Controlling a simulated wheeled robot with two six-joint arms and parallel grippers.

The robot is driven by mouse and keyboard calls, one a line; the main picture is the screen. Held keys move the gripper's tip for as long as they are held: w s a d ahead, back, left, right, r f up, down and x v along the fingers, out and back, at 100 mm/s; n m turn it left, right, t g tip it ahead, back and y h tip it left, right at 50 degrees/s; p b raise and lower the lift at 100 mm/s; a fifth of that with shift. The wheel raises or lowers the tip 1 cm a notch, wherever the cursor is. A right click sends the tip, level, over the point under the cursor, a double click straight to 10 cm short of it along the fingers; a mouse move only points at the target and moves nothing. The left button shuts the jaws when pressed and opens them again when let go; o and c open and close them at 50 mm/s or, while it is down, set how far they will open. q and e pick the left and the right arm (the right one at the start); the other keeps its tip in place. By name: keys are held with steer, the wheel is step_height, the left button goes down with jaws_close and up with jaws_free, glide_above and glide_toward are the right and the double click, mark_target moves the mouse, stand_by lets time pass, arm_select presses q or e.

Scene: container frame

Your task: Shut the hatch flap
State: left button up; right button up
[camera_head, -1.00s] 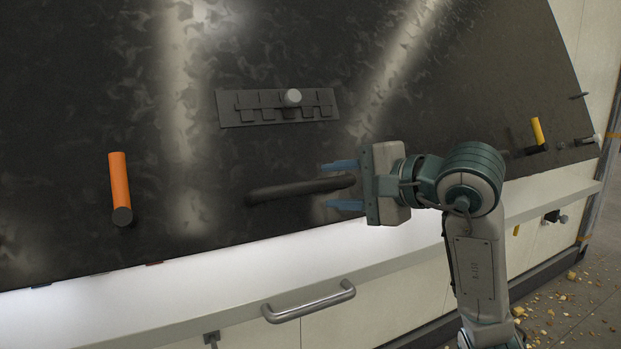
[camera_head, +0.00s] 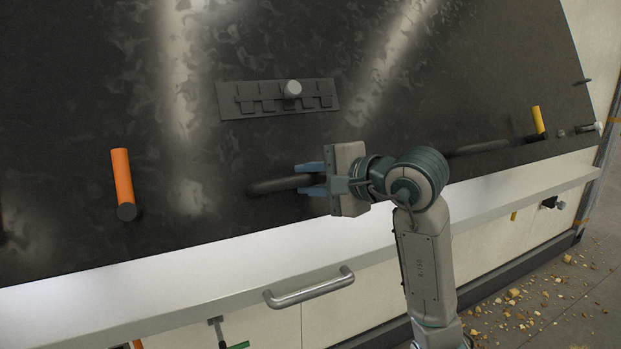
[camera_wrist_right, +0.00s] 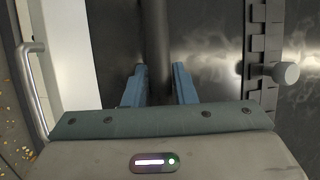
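The hatch flap (camera_head: 230,215) is the large dark mottled panel across the head view. Its lower edge lies above a pale ledge; I cannot tell how far it stands open. A dark bar handle (camera_head: 268,186) sits on its lower part and shows in the wrist view (camera_wrist_right: 157,35). My right gripper (camera_head: 311,179) has its blue fingers on both sides of this bar, close against it, near the bar's right part. In the wrist view the bar runs between the fingers (camera_wrist_right: 158,85). The palm hides the bar's right end. My left gripper is not in view.
On the flap are a hinge-like plate with a pale knob (camera_head: 292,89), an orange cylinder (camera_head: 122,178) and a yellow one (camera_head: 538,120). Below the pale ledge (camera_head: 200,259) is a metal pull handle (camera_head: 310,288). Crumb-like debris (camera_head: 513,293) lies on the floor at right.

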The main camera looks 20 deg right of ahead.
jaws_close()
steer(key=shift+w+f, duration=0.15)
steer(key=shift+t, duration=0.5)
steer(key=w+f+b, duration=0.2)
steer(key=w+b, duration=0.1)
steer(key=w+f+b, duration=0.1)
steer(key=w+b, duration=0.1)
steer(key=shift+w, duration=0.25)
steer(key=w+f+b, duration=0.3)
steer(key=w+f, duration=0.1)
steer(key=w, duration=0.9)
steer(key=w+a+f+n+t+b, duration=0.1)
steer(key=w+f+b, duration=0.2)
steer(key=w, duration=1)
steer(key=shift+w+f+y+b, duration=0.3)
steer(key=shift+f+y+b, duration=0.1)
steer(key=shift+b, duration=0.4)
steer(key=shift+o, duration=2.1)
jaws_free()
steer(key=shift+o, duration=0.2)
steer(key=shift+s, duration=0.15)
